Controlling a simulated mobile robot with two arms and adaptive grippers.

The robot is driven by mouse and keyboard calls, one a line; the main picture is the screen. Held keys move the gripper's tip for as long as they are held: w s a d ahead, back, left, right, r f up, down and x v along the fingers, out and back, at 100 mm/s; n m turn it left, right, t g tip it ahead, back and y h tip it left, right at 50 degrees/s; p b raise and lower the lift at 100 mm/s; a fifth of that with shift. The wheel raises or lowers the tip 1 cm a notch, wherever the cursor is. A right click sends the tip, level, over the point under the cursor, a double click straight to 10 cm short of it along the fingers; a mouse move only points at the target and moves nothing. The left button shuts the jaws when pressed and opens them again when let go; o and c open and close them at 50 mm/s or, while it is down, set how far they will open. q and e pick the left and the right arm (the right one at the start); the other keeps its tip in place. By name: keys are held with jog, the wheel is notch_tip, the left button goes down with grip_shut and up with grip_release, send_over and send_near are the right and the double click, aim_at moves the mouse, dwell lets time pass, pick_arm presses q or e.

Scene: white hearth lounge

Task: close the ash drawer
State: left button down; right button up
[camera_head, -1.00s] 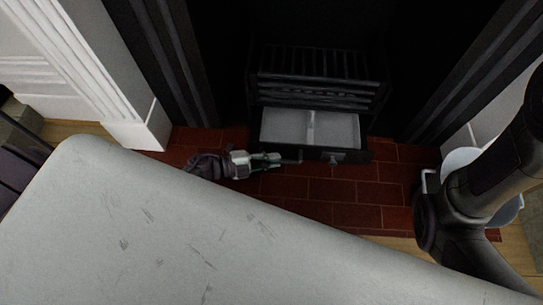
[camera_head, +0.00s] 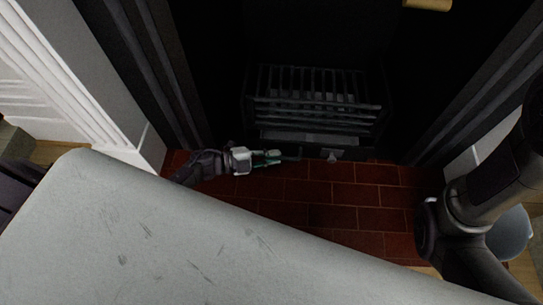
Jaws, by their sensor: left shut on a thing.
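The ash drawer (camera_head: 358,153) is a dark-fronted drawer with a light grey inside, low under the black fire grate (camera_head: 315,97). It stands a little open, with only a thin strip of its inside showing. A small knob (camera_head: 333,156) sits on its front. My left gripper (camera_head: 275,157) is at the left part of the drawer front, shut on the drawer; the exact contact is small and dark. My right arm shows at the right, but its gripper is out of view.
A red brick hearth (camera_head: 330,195) lies clear in front of the drawer. A pale bucket (camera_head: 512,232) stands at the right, partly hidden by my right arm. White surround panels (camera_head: 95,75) flank the dark fireplace opening.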

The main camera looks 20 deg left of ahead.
pick_arm(q)
jog(key=c, duration=1.3)
grip_release()
jog(key=shift+w+a, duration=0.15)
jog(key=shift+w, duration=0.15)
jog(key=shift+o, duration=0.6)
jog(key=shift+s, duration=0.1)
jog(key=v, duration=1.2)
